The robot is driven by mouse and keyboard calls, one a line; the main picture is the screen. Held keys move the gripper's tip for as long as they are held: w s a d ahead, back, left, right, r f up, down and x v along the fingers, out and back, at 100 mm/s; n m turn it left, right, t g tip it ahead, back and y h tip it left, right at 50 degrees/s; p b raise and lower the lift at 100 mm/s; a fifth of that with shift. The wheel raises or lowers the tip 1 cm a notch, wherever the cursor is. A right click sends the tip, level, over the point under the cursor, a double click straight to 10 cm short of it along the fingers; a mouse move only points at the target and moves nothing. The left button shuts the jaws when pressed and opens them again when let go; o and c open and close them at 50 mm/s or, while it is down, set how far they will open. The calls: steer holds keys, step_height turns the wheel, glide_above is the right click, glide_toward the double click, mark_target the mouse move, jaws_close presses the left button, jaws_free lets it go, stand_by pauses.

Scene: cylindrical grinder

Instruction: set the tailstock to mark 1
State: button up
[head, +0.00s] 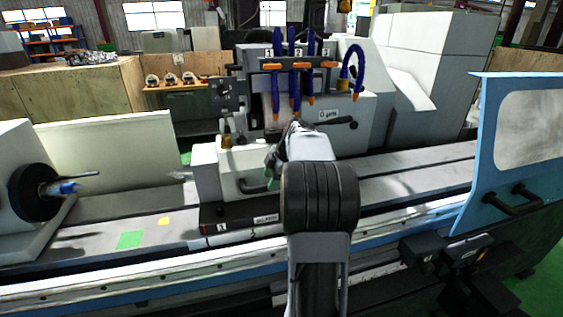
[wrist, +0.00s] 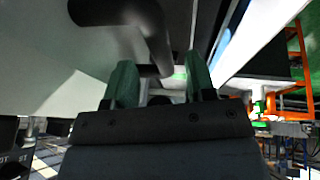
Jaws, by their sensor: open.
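The tailstock (head: 207,172) is a pale block on the grinder's table, left of centre in the head view and partly hidden by my arm. A dark handle (head: 250,188) is on its front. In the wrist view a thick dark curved bar (wrist: 150,30) comes down from the top toward my gripper (wrist: 162,82). The green fingers are apart, with the bar's lower end just beyond or between them; I cannot tell contact. In the head view my gripper (head: 271,172) is beside the tailstock's front. A small label reading 1 (head: 222,227) is on the rail below the tailstock.
The workhead with a dark chuck (head: 35,192) stands at the left. Green (head: 130,240) and yellow (head: 163,221) patches lie on the bare table between. Blue coolant hoses (head: 295,70) hang behind. A blue-framed guard (head: 515,150) stands at the right.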

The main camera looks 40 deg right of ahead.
steer(key=v, duration=1.1)
steer(key=shift+a, duration=0.1)
